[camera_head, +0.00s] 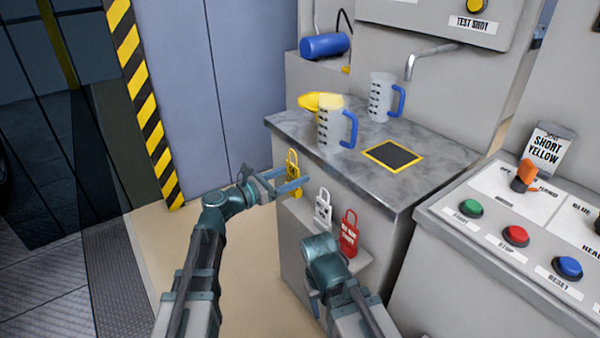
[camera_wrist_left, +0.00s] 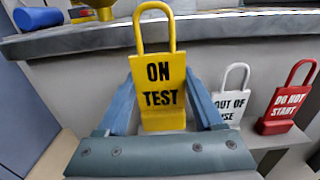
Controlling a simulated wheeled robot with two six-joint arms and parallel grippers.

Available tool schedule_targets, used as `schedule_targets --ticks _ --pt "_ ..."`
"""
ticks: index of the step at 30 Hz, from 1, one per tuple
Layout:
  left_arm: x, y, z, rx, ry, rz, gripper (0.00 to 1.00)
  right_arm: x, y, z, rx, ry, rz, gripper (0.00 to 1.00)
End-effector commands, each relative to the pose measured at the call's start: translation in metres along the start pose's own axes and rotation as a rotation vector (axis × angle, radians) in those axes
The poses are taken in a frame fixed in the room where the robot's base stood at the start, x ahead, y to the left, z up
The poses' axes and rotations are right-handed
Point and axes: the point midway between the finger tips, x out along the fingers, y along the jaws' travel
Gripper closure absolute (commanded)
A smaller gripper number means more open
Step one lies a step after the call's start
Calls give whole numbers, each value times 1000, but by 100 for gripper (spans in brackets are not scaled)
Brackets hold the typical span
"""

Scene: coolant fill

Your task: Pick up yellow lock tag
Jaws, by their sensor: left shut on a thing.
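The yellow lock tag (camera_wrist_left: 160,85) reads "ON TEST" and stands upright between the two fingers of my left gripper (camera_wrist_left: 163,100) in the left wrist view. In the head view the yellow tag (camera_head: 293,176) shows at the front of the counter cabinet, with my left gripper (camera_head: 287,180) shut on it. Whether its base touches the shelf below is hidden. My right arm shows low in the middle of the head view; its fingertips cannot be made out.
A white "OUT OF USE" tag (camera_head: 323,207) and a red "DO NOT START" tag (camera_head: 349,233) stand on the shelf (camera_head: 360,258) to the right. Above, the grey counter (camera_head: 410,179) holds two measuring jugs and a yellow funnel-like item (camera_head: 311,100). A button console (camera_head: 450,225) stands right.

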Motion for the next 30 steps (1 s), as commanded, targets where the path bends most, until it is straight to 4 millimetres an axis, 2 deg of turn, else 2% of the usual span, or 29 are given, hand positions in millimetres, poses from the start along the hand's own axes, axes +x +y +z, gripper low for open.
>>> schedule_targets --ticks 1,9,15,21,30 --pt "-15 -2 -2 0 0 4 85 2 0 0 0 0 0 50" --pt "-88 -2 -2 0 0 6 85 2 0 0 0 0 0 50" --pt "-134 -1 -2 0 0 4 85 2 0 0 0 0 0 50" --pt "-161 0 -2 0 0 2 85 2 0 0 0 0 0 50" --pt "-173 -1 -2 0 0 -1 85 2 0 0 0 0 0 50"
